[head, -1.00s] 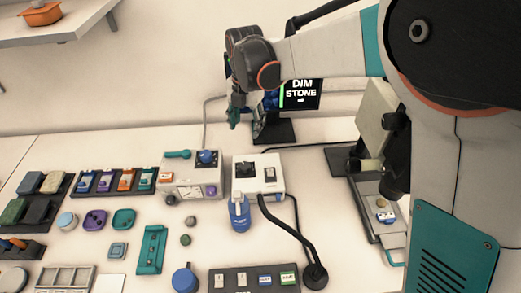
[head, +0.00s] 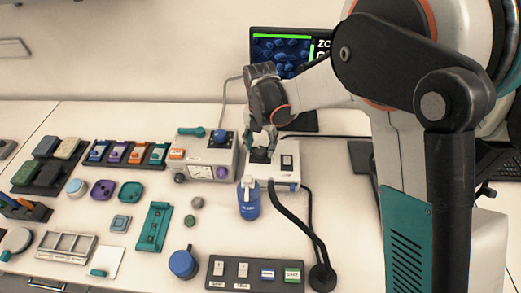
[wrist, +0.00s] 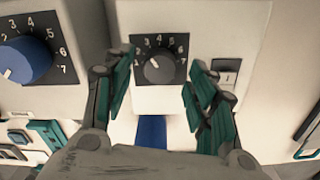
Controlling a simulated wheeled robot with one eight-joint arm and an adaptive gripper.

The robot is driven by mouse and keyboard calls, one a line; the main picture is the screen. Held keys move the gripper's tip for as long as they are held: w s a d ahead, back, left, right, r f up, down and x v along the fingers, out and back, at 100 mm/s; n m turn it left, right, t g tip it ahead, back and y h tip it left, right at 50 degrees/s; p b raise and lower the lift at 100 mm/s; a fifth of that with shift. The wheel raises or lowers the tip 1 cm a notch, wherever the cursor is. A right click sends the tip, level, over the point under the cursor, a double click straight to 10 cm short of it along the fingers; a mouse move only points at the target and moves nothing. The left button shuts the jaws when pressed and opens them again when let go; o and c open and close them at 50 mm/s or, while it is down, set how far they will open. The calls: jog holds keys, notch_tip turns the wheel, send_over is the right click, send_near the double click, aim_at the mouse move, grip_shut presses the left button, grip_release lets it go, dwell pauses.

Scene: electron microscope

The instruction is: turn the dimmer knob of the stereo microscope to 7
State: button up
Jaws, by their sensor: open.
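The dimmer knob (wrist: 158,69) is a dark grey knob on a black square dial with white numbers, on the front panel of a white box (head: 287,172). Its dial reads up to 7 at the right. A small pale mark on the knob points to the upper left, but the exact number is hard to read. My gripper (wrist: 163,60) is open, its teal fingers on either side of the dial and apart from the knob. In the head view my gripper (head: 262,138) is just above the white box and partly hides the dial.
A grey box with a large blue knob (wrist: 25,60) stands close at the left. A rocker switch (wrist: 227,73) is right of the dial. A blue bottle (head: 249,199) stands before the box, and a black gooseneck cable (head: 295,222) runs from it.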

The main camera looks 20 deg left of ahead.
jog(key=shift+f, duration=0.9)
jog(key=c, duration=1.1)
